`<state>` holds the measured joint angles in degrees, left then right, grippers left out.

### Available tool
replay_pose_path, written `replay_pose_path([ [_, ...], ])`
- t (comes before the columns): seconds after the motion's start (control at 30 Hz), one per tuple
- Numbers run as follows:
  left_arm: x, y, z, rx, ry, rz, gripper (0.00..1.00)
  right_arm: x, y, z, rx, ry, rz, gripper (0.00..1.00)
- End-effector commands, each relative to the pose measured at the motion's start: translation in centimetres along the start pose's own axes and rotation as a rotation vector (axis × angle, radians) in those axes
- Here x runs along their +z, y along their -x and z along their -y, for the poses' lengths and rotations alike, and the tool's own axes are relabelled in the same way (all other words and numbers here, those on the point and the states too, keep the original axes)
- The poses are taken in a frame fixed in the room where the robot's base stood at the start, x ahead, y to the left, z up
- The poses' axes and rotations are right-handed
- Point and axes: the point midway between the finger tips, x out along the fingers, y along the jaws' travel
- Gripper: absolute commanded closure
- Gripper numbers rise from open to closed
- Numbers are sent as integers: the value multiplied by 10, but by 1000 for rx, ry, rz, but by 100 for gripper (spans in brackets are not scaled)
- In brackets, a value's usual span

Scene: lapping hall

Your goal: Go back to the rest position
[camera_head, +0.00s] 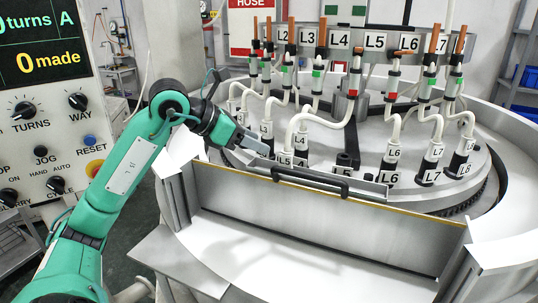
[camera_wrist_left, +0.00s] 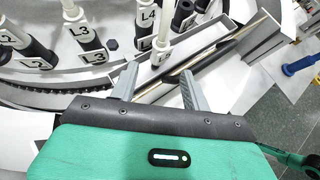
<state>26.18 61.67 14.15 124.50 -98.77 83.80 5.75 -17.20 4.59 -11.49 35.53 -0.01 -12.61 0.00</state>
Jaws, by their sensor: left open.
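My left gripper (camera_head: 257,150) is at the end of the green arm reaching in from the left, above the round machine's near rim. Its two grey fingers are apart and empty, and the gap between them (camera_wrist_left: 158,82) shows in the left wrist view. The black handle bar (camera_head: 310,181) on the front panel (camera_head: 320,250) lies just below and right of the fingertips. I cannot tell whether the fingers touch anything. My right gripper is in neither view.
White hoses with labelled black sockets, such as L7 (camera_head: 432,160), stand on the round plate close beyond the gripper. A control panel (camera_head: 45,110) with knobs and a RESET button stands at left. Grey floor (camera_wrist_left: 270,110) is open at right in the left wrist view.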

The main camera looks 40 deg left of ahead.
Motion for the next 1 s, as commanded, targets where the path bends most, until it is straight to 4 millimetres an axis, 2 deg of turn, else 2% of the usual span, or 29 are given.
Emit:
replay_pose_path([
  [0.2, 0, 14, 0, 0, -1, 1, 52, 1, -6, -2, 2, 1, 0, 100],
  [0.77, 2, 15, 1, -1, -1, 1, 52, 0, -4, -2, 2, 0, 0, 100],
  [0.87, 10, 21, 0, -1, -1, 1, 52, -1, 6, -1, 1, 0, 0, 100],
  [1.0, 33, 37, 0, 0, -1, 1, 52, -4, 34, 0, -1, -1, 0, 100],
])
